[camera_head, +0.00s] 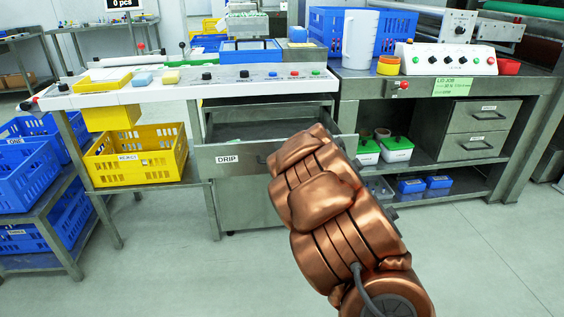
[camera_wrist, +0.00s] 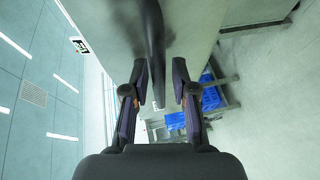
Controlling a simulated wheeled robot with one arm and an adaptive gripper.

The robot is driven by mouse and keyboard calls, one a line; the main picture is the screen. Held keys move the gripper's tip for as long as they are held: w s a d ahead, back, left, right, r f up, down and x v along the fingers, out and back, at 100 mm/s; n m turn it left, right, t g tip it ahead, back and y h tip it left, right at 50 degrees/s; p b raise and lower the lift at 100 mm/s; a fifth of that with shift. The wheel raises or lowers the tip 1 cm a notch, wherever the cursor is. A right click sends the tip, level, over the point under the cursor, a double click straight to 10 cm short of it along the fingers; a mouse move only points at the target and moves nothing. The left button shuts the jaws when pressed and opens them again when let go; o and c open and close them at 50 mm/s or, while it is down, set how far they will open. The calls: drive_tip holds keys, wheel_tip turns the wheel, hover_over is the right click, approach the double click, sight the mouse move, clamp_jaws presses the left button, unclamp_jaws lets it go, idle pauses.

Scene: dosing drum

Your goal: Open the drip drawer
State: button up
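The drip drawer (camera_head: 254,154) is a grey metal drawer with a white DRIP label (camera_head: 228,159) on its front, under the white bench in the head view. It stands pulled out, and part of its inside shows above the front. My copper-coloured arm covers the right part of the front. In the wrist view the grey drawer front (camera_wrist: 210,35) fills the top. A dark bar handle (camera_wrist: 155,45) runs between the two fingers of my gripper (camera_wrist: 160,70). The fingers are apart, one on each side of the handle, with narrow gaps showing. My gripper is hidden in the head view.
A yellow crate (camera_head: 137,155) stands left of the drawer, and blue crates (camera_head: 28,180) sit further left. A grey bench (camera_head: 435,90) with shelves and small drawers stands to the right. The floor (camera_head: 160,270) in front is clear.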

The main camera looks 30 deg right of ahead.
drive_tip(key=shift+o, duration=0.5)
drive_tip(key=v, duration=0.7)
drive_tip(key=shift+s, duration=0.25)
drive_tip(key=shift+r, duration=0.1)
